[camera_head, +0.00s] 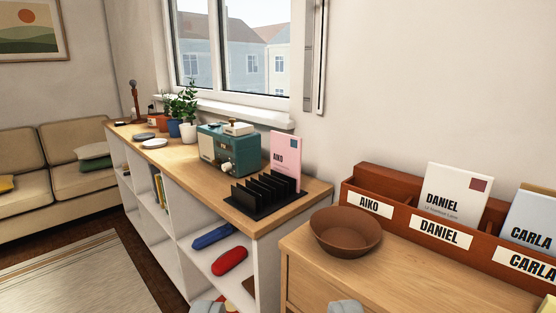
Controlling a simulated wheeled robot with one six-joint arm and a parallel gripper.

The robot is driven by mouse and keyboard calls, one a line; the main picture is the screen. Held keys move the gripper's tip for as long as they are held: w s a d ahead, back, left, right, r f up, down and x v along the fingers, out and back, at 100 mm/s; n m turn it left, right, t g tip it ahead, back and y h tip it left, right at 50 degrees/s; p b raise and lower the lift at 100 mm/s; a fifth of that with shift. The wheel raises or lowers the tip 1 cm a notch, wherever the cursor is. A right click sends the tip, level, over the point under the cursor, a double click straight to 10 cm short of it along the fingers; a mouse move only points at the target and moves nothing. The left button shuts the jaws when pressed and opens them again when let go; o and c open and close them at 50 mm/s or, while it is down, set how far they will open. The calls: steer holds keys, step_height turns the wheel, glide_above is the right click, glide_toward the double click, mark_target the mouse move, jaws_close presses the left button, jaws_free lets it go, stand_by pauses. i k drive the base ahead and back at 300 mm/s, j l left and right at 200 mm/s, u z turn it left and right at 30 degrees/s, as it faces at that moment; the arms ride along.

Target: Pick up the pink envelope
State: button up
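The pink envelope (286,152) stands upright at the back right end of a black slotted rack (264,196) on the wooden shelf top. It is marked "AIKO" and has a stamp-like patch. Its lower edge is hidden behind the rack's dividers. My gripper (278,307) shows only as two grey fingertips at the bottom edge, set wide apart with nothing visible between them. It is apart from the envelope, which is farther off and higher in the picture.
A teal radio (229,149) stands left of the rack, with potted plants (187,112) beyond. A brown bowl (346,231) sits on the nearer cabinet. A wooden sorter (397,212) labelled Aiko, Daniel and Carla holds a white envelope (455,194) and a blue one (533,215).

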mark_target(286, 148)
steer(key=i+l, duration=0.1)
steer(key=i, duration=0.85)
